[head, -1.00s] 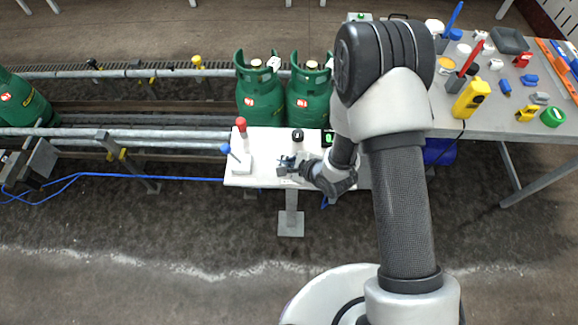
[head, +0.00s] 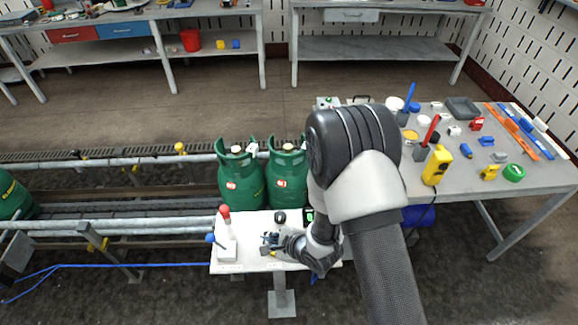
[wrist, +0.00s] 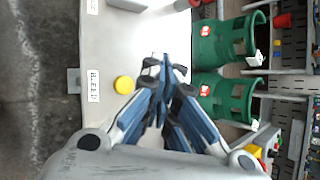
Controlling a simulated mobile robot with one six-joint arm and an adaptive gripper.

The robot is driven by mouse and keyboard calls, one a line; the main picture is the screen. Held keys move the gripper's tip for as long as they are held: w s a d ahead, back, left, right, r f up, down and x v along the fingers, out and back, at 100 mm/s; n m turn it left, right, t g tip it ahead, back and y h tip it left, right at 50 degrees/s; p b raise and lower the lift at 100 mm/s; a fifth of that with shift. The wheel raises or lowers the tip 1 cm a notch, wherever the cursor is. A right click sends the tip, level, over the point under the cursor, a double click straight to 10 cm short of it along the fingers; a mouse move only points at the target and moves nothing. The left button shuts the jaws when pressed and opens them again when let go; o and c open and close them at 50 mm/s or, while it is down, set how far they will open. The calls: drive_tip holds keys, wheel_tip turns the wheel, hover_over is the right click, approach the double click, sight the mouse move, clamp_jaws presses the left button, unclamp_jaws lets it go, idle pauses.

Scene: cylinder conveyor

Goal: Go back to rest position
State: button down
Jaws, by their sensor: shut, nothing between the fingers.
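My gripper (head: 270,241) is over the small white control table (head: 240,268) in the head view, close to its top. In the wrist view its fingers (wrist: 163,68) come together and are shut with nothing between them. A yellow button (wrist: 124,85) beside a label reading BLEED lies to the left of the fingers in the wrist view. A red-knobbed lever (head: 225,213) and a blue-knobbed lever (head: 211,238) stand at the left of the table. A black knob (head: 280,217) stands behind my gripper. My arm hides the table's right part.
Green gas cylinders (head: 240,180) stand on the conveyor (head: 120,222) just behind the control table. A grey bench (head: 530,185) with a yellow device (head: 437,165) and several tools is at the right. Shelved workbenches (head: 375,48) line the back. Floor between is clear.

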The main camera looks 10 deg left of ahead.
drive_tip(key=w+d+r+n+t+h, duration=0.1)
drive_tip(key=w+d+r+n+h, duration=0.15)
drive_tip(key=d+r, duration=0.2)
drive_tip(key=w+d+r+n+t+h, duration=0.1)
drive_tip(key=w+d+r, duration=0.2)
drive_tip(key=r, duration=0.3)
drive_tip(key=s+d+r+n+h+b, duration=0.1)
drive_tip(key=d+r+n, duration=0.1)
drive_tip(key=d+r, duration=0.4)
drive_tip(key=s+d+r+n+h, duration=0.2)
drive_tip(key=d+r+n, duration=0.1)
drive_tip(key=d+r, duration=0.35)
drive_tip(key=s+d+r+n+g, duration=0.1)
drive_tip(key=s+d+r+n, duration=0.1)
drive_tip(key=s, duration=0.5)
drive_tip(key=s+d+r+n, duration=0.3)
drive_tip(key=s+r, duration=0.2)
drive_tip(key=s, duration=0.2)
drive_tip(key=s+d+r+n+g+h, duration=0.1)
drive_tip(key=s+d+r+n, duration=0.1)
drive_tip(key=s, duration=0.5)
drive_tip(key=shift+s+d+r+g+b, duration=0.3)
drive_tip(key=shift+s+r+b, duration=0.1)
drive_tip(key=shift+r, duration=0.25)
drive_tip(key=shift+n, duration=0.25)
